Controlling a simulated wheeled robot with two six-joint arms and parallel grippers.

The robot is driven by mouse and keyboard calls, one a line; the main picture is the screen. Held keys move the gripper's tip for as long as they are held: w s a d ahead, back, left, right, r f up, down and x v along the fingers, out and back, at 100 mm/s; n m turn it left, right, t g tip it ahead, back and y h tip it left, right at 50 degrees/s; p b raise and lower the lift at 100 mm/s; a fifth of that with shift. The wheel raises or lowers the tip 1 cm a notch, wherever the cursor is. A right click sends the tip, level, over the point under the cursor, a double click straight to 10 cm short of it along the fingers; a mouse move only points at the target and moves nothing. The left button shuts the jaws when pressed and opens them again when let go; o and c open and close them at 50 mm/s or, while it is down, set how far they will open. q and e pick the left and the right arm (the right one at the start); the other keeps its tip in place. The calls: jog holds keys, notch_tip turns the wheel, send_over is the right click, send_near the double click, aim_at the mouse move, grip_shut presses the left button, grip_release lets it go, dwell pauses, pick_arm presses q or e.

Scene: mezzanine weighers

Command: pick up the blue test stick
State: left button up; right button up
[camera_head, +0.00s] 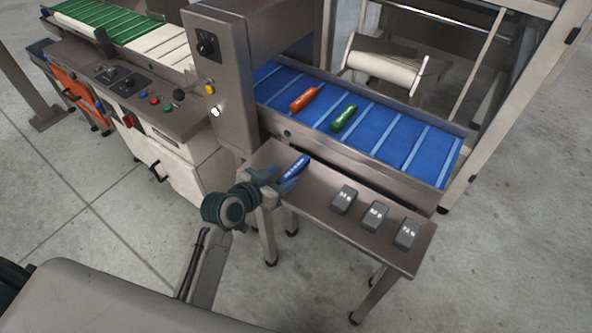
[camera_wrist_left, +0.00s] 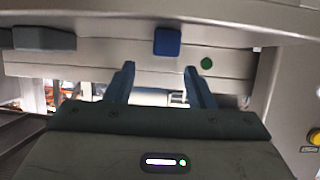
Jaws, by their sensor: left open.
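The blue test stick (camera_head: 294,168) lies near the left end of a steel side shelf (camera_head: 320,188), with pale lettering on it. My left gripper (camera_head: 280,180) is open at the shelf's left edge, right at the near end of the stick. In the left wrist view the end of the blue stick (camera_wrist_left: 167,42) shows just beyond the open fingertips (camera_wrist_left: 160,68), roughly in line with the gap between them. Nothing is held. Whether a finger touches the stick cannot be told. My right gripper is not in view.
Several grey weights (camera_head: 375,216) stand on the shelf to the right. Behind is a blue conveyor belt (camera_head: 400,135) with an orange stick (camera_head: 303,98) and a green stick (camera_head: 344,118). A steel cabinet (camera_head: 222,80) rises behind the gripper. The shelf between stick and weights is clear.

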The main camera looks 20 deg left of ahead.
aim_at(293, 168)
pick_arm(q)
jog(key=shift+w+d+f, duration=0.15)
jog(key=shift+w+f, duration=0.1)
jog(key=shift+w, duration=0.3)
jog(key=x, duration=0.4)
jog(key=shift+w+f+p, duration=0.2)
jog(key=shift+w+p, duration=0.1)
jog(key=shift+w, duration=0.05)
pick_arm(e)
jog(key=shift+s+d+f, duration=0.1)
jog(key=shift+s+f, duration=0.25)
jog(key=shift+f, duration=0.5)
pick_arm(q)
jog(key=shift+s, duration=0.1)
grip_shut()
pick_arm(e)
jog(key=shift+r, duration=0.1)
